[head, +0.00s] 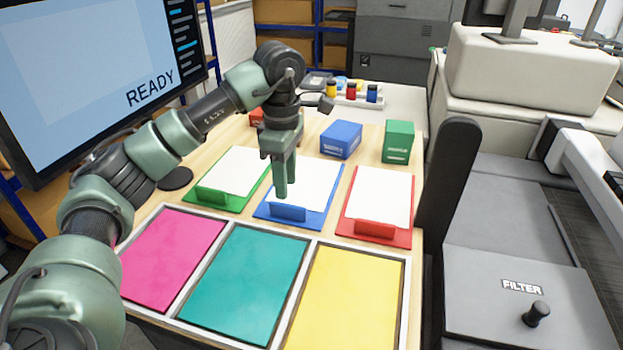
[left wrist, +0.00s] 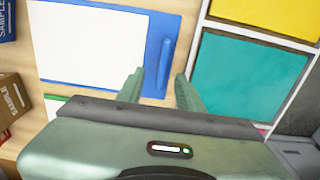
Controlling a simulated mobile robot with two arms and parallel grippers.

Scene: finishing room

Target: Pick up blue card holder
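The blue card holder (head: 288,213) is a flat blue board with a raised blue grip along its front edge and a white sheet on it. It lies on the wooden table between a green holder and a red holder. In the left wrist view the holder (left wrist: 165,62) shows its grip just beyond my fingertips, in line with the gap between them. My left gripper (head: 284,192) points down over the holder, partly hiding its sheet. In the left wrist view the gripper (left wrist: 160,80) is open and empty. My right gripper is not seen.
The green holder (head: 217,199) is left and the red holder (head: 373,229) right. A blue box (head: 341,139) and a green box (head: 398,141) stand behind. A tray (head: 272,229) with pink, teal and yellow sheets lies in front. A monitor (head: 90,75) stands left.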

